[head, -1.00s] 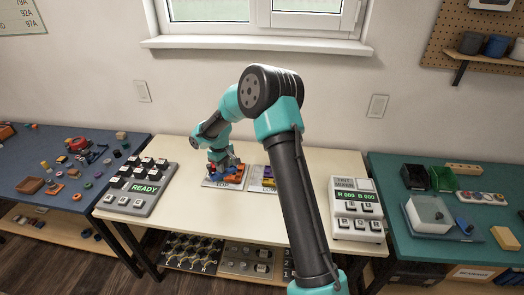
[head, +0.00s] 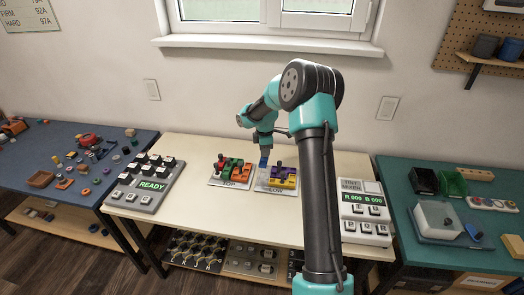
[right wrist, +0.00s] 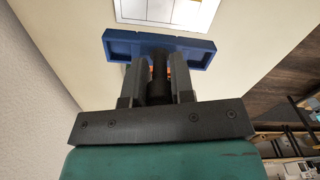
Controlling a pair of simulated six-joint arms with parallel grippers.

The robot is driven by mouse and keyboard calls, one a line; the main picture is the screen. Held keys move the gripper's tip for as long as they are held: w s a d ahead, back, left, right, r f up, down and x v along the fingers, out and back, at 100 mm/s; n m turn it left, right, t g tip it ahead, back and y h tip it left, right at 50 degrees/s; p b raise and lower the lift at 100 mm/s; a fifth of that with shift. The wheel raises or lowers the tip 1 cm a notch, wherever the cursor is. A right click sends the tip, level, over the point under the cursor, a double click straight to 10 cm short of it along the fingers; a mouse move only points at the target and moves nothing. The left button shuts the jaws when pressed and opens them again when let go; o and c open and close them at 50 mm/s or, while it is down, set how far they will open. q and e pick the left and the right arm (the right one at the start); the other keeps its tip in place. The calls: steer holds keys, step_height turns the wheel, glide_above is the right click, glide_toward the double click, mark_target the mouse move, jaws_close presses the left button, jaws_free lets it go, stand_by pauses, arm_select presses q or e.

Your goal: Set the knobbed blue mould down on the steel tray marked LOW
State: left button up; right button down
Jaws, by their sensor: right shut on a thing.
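My right gripper (head: 264,150) is shut on the dark knob (right wrist: 158,72) of the blue mould (right wrist: 188,50), which hangs crosswise beyond the fingertips in the right wrist view. In the head view the mould (head: 263,162) shows as a small blue patch at the left side of the steel tray marked LOW (head: 276,189). That tray holds purple and yellow moulds (head: 284,175) on its right part; its left part looks bare. I cannot tell how high the blue mould is above it. My left gripper is not in view.
A second marked tray (head: 229,184), which seems to read TOP, stands just left with red, green and orange moulds (head: 234,168). A keypad reading READY (head: 152,186) is at the table's left, a tint mixer (head: 366,210) at its right. The table's front is clear.

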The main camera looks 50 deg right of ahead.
steer(key=shift+f, duration=0.1)
stand_by(0.3)
steer(key=shift+f, duration=4.4)
steer(key=shift+f, duration=0.45)
steer(key=c, duration=0.9)
jaws_free()
step_height(320, 180, up, 17)
steer(key=shift+r, duration=0.2)
